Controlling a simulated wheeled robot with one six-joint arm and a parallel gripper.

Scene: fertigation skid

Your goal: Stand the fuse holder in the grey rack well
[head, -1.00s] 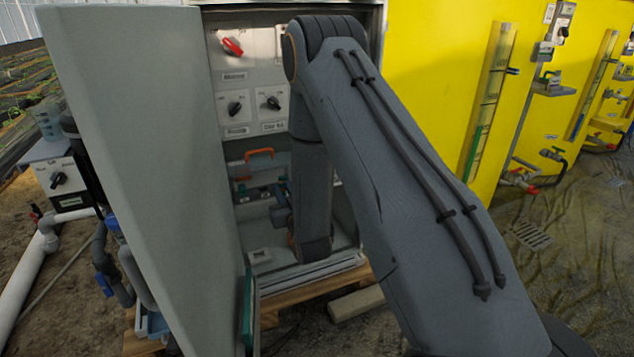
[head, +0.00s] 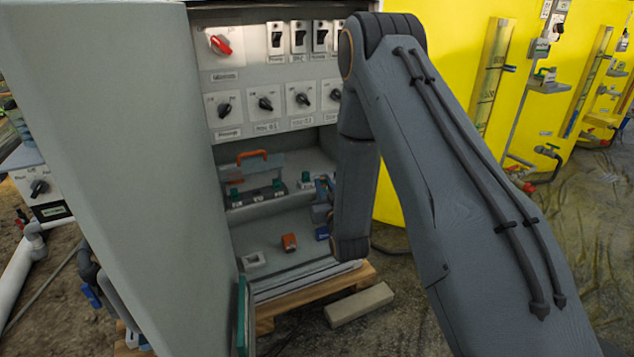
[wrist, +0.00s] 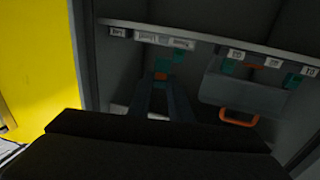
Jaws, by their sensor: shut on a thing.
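In the wrist view my gripper (wrist: 161,82) points into the cabinet, its two fingers close together. A small orange piece, seemingly the fuse holder (wrist: 160,76), shows between the fingertips. Green pieces (wrist: 178,57) sit just beyond it, and I cannot tell if they touch it. In the head view my arm hides most of the gripper, and the held piece cannot be made out. A small pale grey square holder with a dark opening (head: 252,261) stands on the cabinet floor at the front left. It may be the grey rack well.
An orange block (head: 289,241) and a blue block (head: 321,233) are on the cabinet floor. A row of green pieces (head: 277,185) lines a labelled ledge below an orange handle (head: 251,154). The open door (head: 130,170) blocks the left. Switches (head: 265,103) fill the panel above.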

